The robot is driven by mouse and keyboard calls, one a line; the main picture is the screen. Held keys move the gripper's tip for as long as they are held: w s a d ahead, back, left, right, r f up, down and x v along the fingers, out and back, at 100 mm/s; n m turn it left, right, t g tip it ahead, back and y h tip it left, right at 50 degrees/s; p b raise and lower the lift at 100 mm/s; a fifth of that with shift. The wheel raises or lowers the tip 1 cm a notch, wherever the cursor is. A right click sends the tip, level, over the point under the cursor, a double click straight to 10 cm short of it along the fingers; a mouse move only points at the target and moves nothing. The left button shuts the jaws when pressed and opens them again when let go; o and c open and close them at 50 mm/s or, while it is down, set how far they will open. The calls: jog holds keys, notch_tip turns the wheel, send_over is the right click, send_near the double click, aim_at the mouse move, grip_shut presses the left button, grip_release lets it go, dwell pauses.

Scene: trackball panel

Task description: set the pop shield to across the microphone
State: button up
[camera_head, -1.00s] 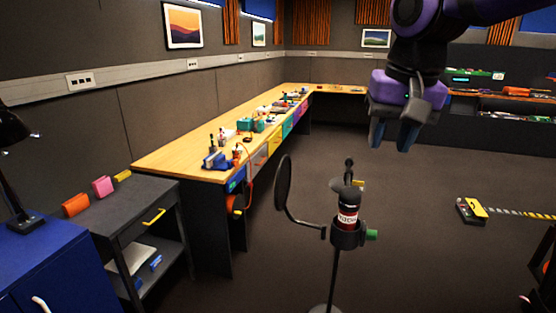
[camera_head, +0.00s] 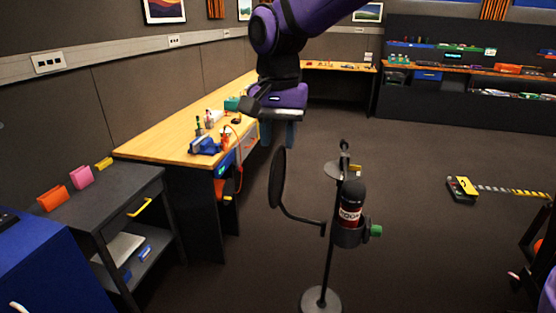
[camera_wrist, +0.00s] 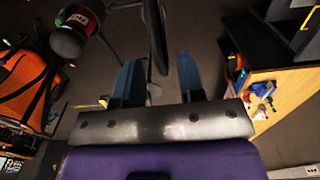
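The pop shield (camera_head: 278,180) is a dark round disc seen nearly edge-on, on a curved arm left of the microphone. The microphone (camera_head: 350,203) is black with a red and white label and stands upright in a holder with a green knob (camera_head: 376,230), on a stand with a round base (camera_head: 321,300). My gripper (camera_head: 278,134) is above and behind the shield in the head view, fingers pointing down. In the wrist view my gripper (camera_wrist: 157,78) has its two blue fingers apart with nothing held between them. The shield (camera_wrist: 156,35) shows beyond the fingertips, and the microphone (camera_wrist: 76,30) is at upper left.
A wooden workbench (camera_head: 150,138) with tools runs along the left wall. A dark cart (camera_head: 125,185) and a blue cabinet (camera_head: 45,265) stand at left. A yellow-black device (camera_head: 461,188) lies on the floor at right. The floor around the stand is clear.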

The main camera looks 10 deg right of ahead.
aim_at(279, 161)
jog(key=shift+f, duration=2.8)
grip_shut()
